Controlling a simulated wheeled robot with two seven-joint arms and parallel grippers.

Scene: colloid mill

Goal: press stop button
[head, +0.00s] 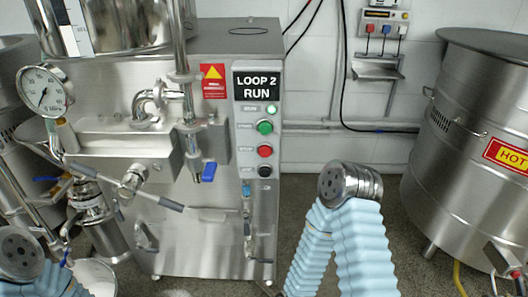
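The red stop button (265,151) sits on the narrow control strip on the front right of the steel colloid mill cabinet (200,240). A green button (264,127) is above it and a black knob (264,171) below it. The small labels beside them are too blurred to read surely. Nothing covers the red button. Neither of my grippers shows in the head view; only bent, blue-sleeved parts of my arms show, at the lower right and the lower left corner, both apart from the button.
A pressure gauge (42,91) is at the far left. A large steel vessel marked HOT (450,140) stands at the right.

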